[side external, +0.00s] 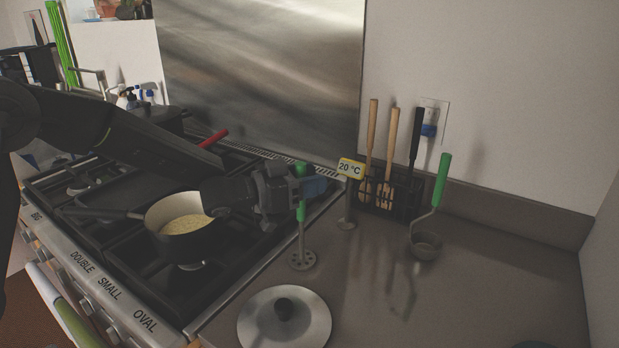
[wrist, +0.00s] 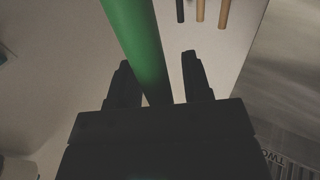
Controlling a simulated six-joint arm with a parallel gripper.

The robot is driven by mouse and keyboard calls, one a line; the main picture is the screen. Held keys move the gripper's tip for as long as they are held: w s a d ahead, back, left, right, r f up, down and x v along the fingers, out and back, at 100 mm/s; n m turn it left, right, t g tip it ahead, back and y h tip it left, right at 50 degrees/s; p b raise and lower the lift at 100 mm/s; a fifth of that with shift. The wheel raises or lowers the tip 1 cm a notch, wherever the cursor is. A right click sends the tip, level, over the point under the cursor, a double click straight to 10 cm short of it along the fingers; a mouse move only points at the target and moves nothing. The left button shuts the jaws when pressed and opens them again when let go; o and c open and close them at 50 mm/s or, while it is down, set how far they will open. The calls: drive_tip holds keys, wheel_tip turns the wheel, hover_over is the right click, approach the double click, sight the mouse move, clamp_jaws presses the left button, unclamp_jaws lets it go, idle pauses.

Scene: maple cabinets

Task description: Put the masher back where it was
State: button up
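The masher (side external: 301,240) has a green handle and a round perforated metal foot. It is upright at the counter's left side, its foot at or just above the surface; I cannot tell which. My gripper (side external: 298,190) is at its handle, which shows above and below the fingers. In the wrist view the green handle (wrist: 137,40) passes between the two fingers of my gripper (wrist: 160,82). It is close to the left finger, with a gap to the right finger, so the fingers look open around it.
A pan (side external: 172,228) with pale yellow food sits on the stove, left of my gripper. A lid (side external: 284,322) lies in front. The right counter is mostly clear.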

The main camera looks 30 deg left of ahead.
drive_tip(key=shift+r, duration=0.1)
drive_tip(key=v, duration=1.2)
drive_tip(key=shift+r, duration=0.1)
